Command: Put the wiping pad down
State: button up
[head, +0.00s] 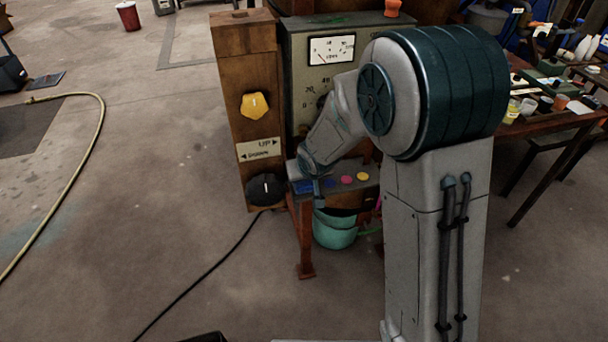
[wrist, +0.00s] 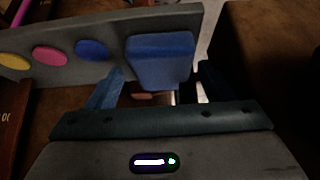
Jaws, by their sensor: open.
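The wiping pad looks to be the blue block (wrist: 160,60) in the wrist view. It rests on the end of a grey ledge (wrist: 115,45), beside a row of coloured discs. My gripper (wrist: 158,88) is open, with one finger on each side of the pad's near end; I cannot tell whether either finger touches it. In the head view the pad (head: 302,187) shows as a small blue patch on the ledge, and my gripper (head: 318,190) is just above it, partly hidden by my arm.
Blue, pink and yellow discs (head: 347,179) lie along the ledge. A teal bucket (head: 334,232) hangs or stands below. A wooden post (head: 248,100) with yellow and black knobs and a gauge panel (head: 332,50) rise behind. A cluttered table (head: 540,120) is at right. Floor at left is mostly open, with a hose.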

jog(key=shift+r, duration=0.35)
jog(key=s+d+r+m+g+h+p, duration=0.1)
jog(key=s+d+r+m+g+h, duration=0.1)
jog(key=s+d+r, duration=1.1)
jog(key=s+d+m+g, duration=0.1)
jog(key=s+d, duration=0.1)
jog(key=s, duration=1)
jog(key=shift+d+r+g, duration=0.2)
jog(key=shift+d+g, duration=0.05)
jog(key=shift+g, duration=0.15)
jog(key=shift+s, duration=0.1)
